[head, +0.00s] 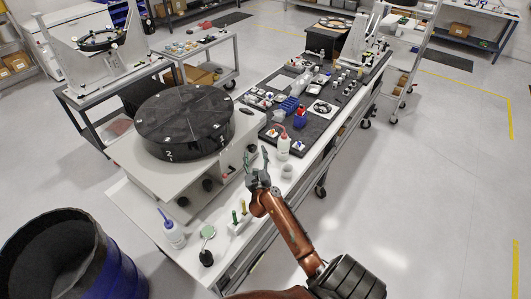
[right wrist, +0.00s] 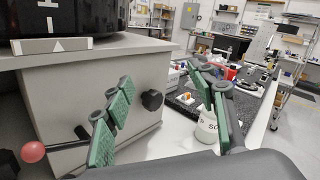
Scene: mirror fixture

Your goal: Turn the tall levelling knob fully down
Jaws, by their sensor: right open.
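The mirror fixture is a grey box (head: 150,168) with a large round black drum (head: 185,122) on top. Dark round knobs show on its near side, one at the front (head: 183,201) and one further along (head: 207,184). In the right wrist view a black knob (right wrist: 152,100) stands out from the box face, seen between my open fingers and beyond them. I cannot tell which knob is the tall one. My right gripper (head: 257,159) is open and empty, beside the box's right side, apart from the knob. My left gripper is not in view.
A red-ball lever (right wrist: 33,152) sticks out at the left of the wrist view. A white bottle (head: 283,147) and small cup (head: 287,171) stand right of my gripper.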

